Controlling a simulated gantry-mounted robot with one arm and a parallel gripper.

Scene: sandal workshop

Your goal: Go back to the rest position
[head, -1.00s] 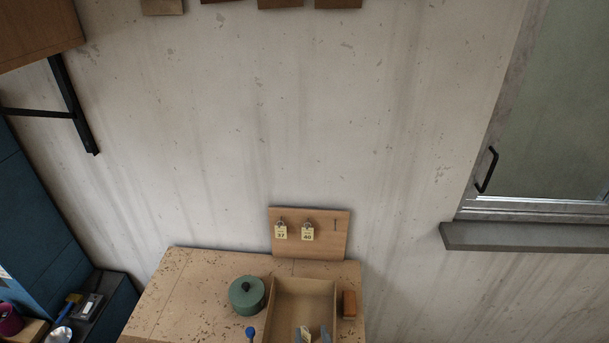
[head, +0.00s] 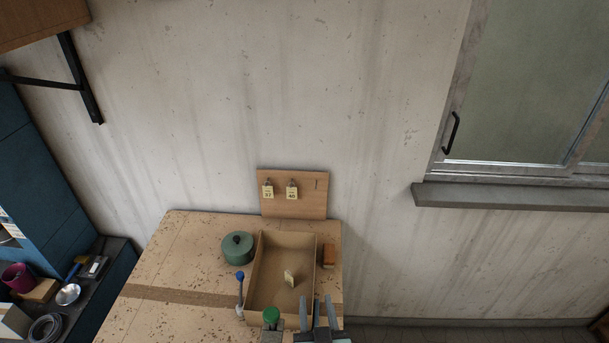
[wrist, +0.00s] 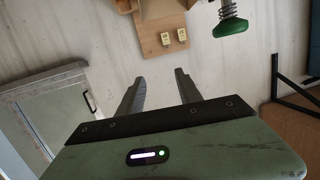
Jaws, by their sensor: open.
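My gripper (head: 322,300) is at the bottom of the head view, by the near right corner of the wooden tray (head: 254,280). In the wrist view its two fingers (wrist: 159,78) stand wide apart with nothing between them. A small cream tag (head: 290,277) is inside the tray, apart from the fingers. Two numbered tags (head: 268,190) (head: 292,191) hang on the upright peg board (head: 300,208); its right peg is bare. The board also shows in the wrist view (wrist: 160,45).
A green lidded pot (head: 237,248) and a blue-topped tool (head: 240,285) stand left of the tray. An orange-brown block (head: 329,255) is at its right. A green knob (head: 271,316) is close to my gripper. A window sill (head: 500,197) juts out at right.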

